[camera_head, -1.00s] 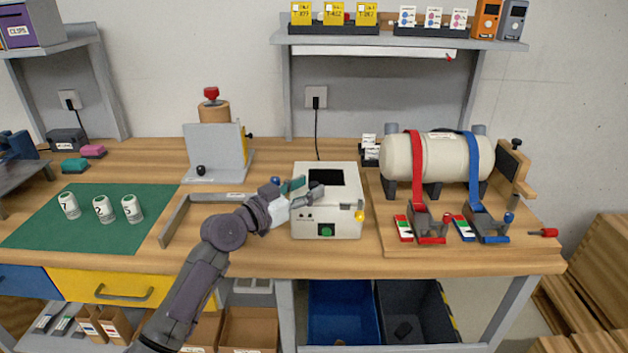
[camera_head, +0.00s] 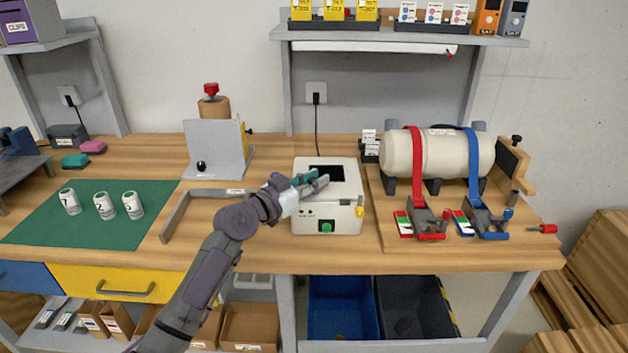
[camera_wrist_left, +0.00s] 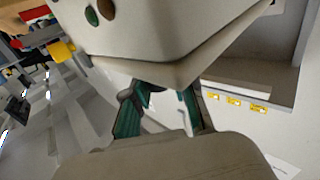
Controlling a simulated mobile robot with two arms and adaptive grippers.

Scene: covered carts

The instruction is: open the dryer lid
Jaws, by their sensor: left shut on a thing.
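The dryer is a white box (camera_head: 326,214) with a green button on its front, near the middle of the bench. Its lid (camera_head: 351,174), with a dark window, forms the top and looks down or nearly so. My left gripper (camera_head: 318,180) reaches over the lid from the left, its fingers covering part of the window. In the left wrist view the fingers (camera_wrist_left: 160,97) are at a pale edge of the dryer (camera_wrist_left: 150,35), shut on what looks like the lid. The exact contact is partly hidden. My right gripper is not in view.
A tank (camera_head: 436,154) with red and blue straps stands on a board to the right. A grey angle bracket (camera_head: 178,213) lies left of the dryer. Several white cans stand on a green mat (camera_head: 95,235). A shelf (camera_head: 400,39) hangs above the dryer.

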